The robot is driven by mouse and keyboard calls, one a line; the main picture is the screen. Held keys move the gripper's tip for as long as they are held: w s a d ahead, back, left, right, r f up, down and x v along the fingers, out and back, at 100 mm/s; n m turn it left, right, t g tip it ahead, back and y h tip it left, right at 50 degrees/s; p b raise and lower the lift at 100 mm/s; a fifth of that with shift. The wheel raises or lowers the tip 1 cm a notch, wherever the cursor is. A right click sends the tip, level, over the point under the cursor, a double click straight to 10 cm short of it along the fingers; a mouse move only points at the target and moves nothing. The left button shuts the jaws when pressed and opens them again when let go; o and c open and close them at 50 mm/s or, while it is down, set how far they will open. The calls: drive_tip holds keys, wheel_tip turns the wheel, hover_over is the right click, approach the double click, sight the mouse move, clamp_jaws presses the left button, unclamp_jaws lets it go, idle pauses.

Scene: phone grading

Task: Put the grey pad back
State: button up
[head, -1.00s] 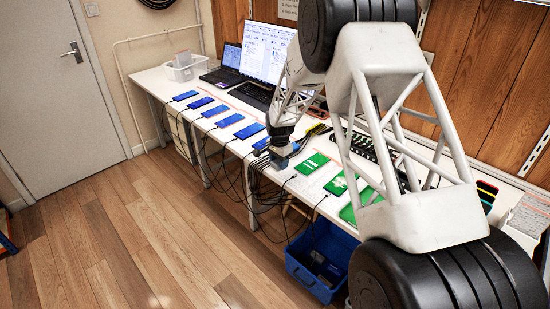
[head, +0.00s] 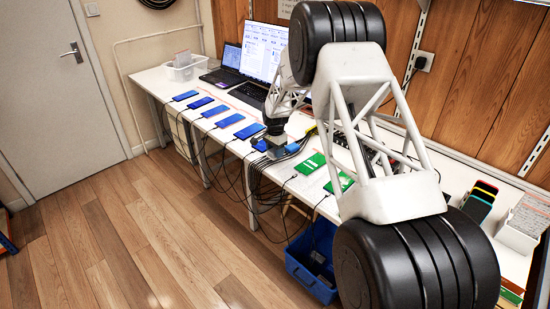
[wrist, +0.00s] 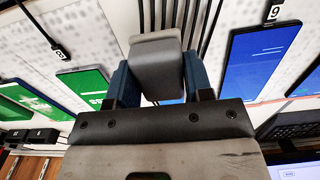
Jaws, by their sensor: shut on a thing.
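My gripper (head: 274,146) is over the row of phones near the table's front edge. In the wrist view, my gripper (wrist: 160,85) is shut on the grey pad (wrist: 156,65), a block with rounded edges held between two blue fingers. Behind the pad, several dark cables run side by side over the white tabletop. A green-screened phone (wrist: 85,88) lies to the left of the pad and a blue-screened phone (wrist: 258,60) to the right. Whether the pad touches anything is hidden. In the head view the pad is too small to tell from my gripper.
Blue-screened phones (head: 230,120) line the table to the left, with cables over the front edge. Green-screened phones (head: 310,164) lie to the right. A laptop (head: 225,68) and monitor (head: 264,50) stand behind. A blue crate (head: 308,275) sits below the table.

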drive_tip(key=shift+f, duration=1.75)
drive_tip(key=shift+f, duration=0.15)
drive_tip(key=o, duration=1)
drive_tip(key=shift+c, duration=0.2)
wheel_tip(320, 180, up, 12)
drive_tip(key=shift+f, duration=0.15)
drive_tip(key=shift+r, duration=0.3)
